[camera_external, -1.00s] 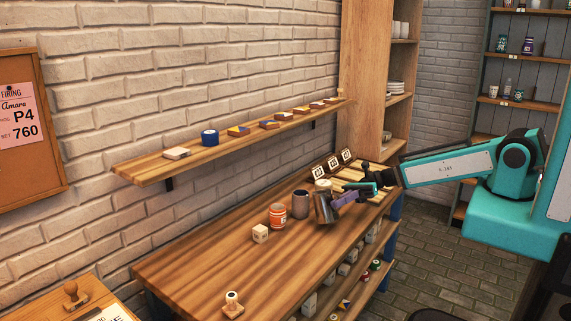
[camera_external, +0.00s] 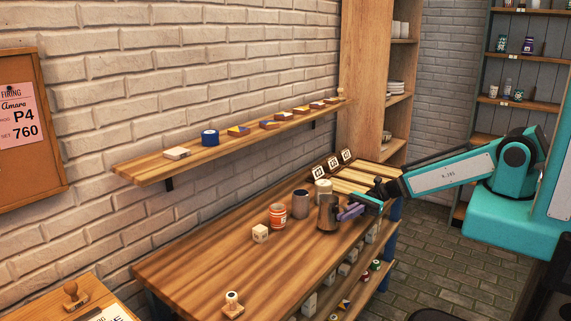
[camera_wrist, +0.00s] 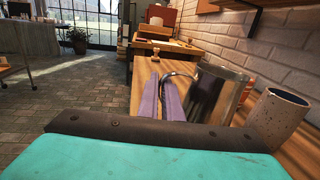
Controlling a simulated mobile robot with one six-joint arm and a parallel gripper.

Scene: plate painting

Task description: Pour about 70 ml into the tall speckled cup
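A grey metal jug (camera_external: 327,213) stands upright over the wooden table, and its large wall fills the middle right of the wrist view (camera_wrist: 222,90). My gripper (camera_external: 350,211) has purple fingers, which reach the jug's handle side. In the wrist view the fingers (camera_wrist: 161,100) lie close together around the dark handle (camera_wrist: 180,77). I cannot tell whether the jug's base touches the table. The speckled cup (camera_external: 301,204) is grey and upright, just left of the jug. It shows at the right edge of the wrist view (camera_wrist: 276,120).
An orange striped cup (camera_external: 277,216) and a pale cube (camera_external: 260,233) stand left of the speckled cup. A cream container (camera_external: 323,187) stands behind the jug, near small signs (camera_external: 333,163). A stamp (camera_external: 232,305) sits at the front. The table's front left is mostly clear.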

